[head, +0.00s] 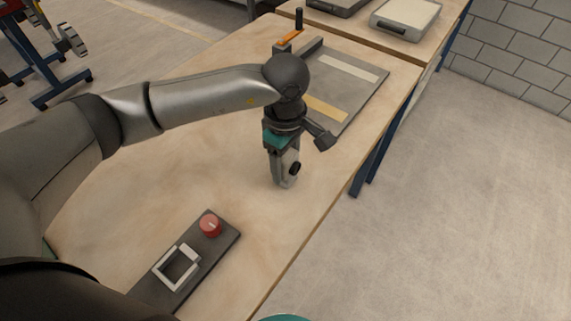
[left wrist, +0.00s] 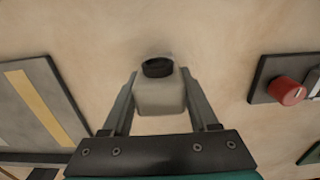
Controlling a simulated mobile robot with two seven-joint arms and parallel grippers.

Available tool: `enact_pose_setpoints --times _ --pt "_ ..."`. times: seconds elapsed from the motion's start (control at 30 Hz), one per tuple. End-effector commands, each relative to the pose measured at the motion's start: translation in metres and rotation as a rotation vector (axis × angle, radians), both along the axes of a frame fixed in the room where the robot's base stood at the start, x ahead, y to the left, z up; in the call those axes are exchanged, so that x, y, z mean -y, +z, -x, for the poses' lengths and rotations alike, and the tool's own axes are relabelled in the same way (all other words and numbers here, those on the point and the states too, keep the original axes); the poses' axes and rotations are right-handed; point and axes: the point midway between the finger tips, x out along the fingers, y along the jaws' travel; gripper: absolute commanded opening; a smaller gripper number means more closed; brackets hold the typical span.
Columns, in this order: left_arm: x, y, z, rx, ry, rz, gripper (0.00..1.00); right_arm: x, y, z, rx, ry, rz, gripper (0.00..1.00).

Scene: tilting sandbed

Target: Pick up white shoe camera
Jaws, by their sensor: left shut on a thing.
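The white shoe camera (left wrist: 160,93) is a small pale block with a round black lens on one end. In the left wrist view it sits between the two fingers of my left gripper (left wrist: 160,95), which is shut on it. In the head view my left gripper (head: 284,178) points down over the wooden table, and the camera (head: 286,162) shows partly between the fingers with its black lens facing right. Whether it touches the table cannot be told. My right gripper is not in view.
A dark panel with a red knob (head: 210,225) and a white square frame (head: 176,268) lies at the table's front. A grey board with pale strips (head: 348,68) lies behind my gripper. The table (head: 165,190) is bare to the left; its right edge is close.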

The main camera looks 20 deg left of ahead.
Motion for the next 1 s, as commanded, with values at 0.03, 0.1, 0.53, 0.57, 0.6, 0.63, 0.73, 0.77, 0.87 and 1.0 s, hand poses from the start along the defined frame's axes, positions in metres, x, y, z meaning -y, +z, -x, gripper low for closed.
enact_pose_setpoints --times 0.03,0.1,0.53,0.57,0.6,0.63,0.73,0.77,0.87,1.0 --pt "0.000 0.000 0.000 0.000 0.000 0.000 0.49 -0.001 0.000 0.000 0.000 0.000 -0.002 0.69" --pt "0.000 0.000 0.000 0.000 0.000 0.000 0.41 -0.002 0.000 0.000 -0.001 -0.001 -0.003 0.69" --pt "0.000 0.000 0.000 0.001 0.000 0.000 0.00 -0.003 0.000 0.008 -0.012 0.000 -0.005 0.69" --pt "0.000 0.000 0.000 0.001 0.000 0.000 0.00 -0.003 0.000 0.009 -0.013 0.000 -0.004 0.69" --pt "0.000 0.000 0.000 0.001 0.000 0.000 0.00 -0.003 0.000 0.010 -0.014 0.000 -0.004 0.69" --pt "0.000 0.000 0.000 0.001 0.000 0.000 0.00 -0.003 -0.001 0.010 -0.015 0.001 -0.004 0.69" --pt "0.000 0.001 0.000 0.001 0.000 0.000 0.00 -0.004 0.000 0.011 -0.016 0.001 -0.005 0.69" --pt "0.000 0.001 0.000 0.001 0.000 0.000 0.00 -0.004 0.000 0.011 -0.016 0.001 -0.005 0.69" --pt "0.000 0.006 -0.001 0.002 0.000 0.001 0.00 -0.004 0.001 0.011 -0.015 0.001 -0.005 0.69" --pt "0.000 0.021 -0.001 0.004 0.000 0.001 0.00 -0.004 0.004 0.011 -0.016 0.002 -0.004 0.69"
